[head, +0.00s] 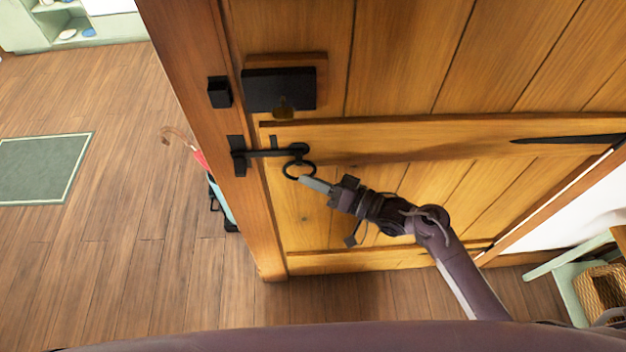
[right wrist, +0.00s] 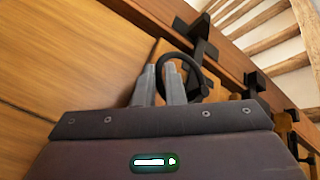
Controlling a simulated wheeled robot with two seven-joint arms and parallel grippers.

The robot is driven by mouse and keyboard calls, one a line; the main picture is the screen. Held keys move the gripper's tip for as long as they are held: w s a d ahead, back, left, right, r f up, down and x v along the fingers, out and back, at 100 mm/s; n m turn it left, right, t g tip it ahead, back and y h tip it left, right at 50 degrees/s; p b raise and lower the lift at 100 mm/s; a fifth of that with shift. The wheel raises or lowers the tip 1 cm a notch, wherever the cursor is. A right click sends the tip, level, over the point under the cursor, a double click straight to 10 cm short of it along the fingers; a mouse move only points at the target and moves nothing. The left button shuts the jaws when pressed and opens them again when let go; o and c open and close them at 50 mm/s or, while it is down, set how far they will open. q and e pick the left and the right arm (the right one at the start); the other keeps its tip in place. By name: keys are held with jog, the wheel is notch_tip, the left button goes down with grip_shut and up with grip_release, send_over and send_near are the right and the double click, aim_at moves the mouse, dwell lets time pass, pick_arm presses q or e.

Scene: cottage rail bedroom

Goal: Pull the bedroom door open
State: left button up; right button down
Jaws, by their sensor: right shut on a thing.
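The wooden bedroom door (head: 400,60) fills the middle and right of the head view, with vertical planks and a horizontal rail. A black latch bar (head: 268,153) with a hanging black ring (head: 299,170) sits near its left edge, beside the wooden door post (head: 205,90). My right gripper (head: 312,183) is at the ring and shut on it. In the right wrist view the two grey fingers (right wrist: 160,85) are close together at the ring (right wrist: 190,65). Whether the door is ajar is hard to tell. My left gripper is not in view.
A black lock box (head: 280,90) sits above the latch. Left of the post are open wooden floor, a green rug (head: 45,168) and an umbrella (head: 203,160) by the post. A green stand with a wicker basket (head: 602,290) is at the lower right.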

jog(key=shift+f, duration=0.1)
jog(key=shift+a+f+m+t+y+b, duration=0.15)
jog(key=shift+a+m+t+y+b, duration=0.95)
jog(key=shift+b, duration=0.95)
jog(key=shift+a+f+m+t+y+b, duration=0.1)
jog(key=shift+a+m+t+y+b, duration=0.95)
jog(key=shift+b, duration=0.95)
jog(key=shift+d+h, duration=0.2)
jog(key=shift+h, duration=0.05)
jog(key=shift+s, duration=0.1)
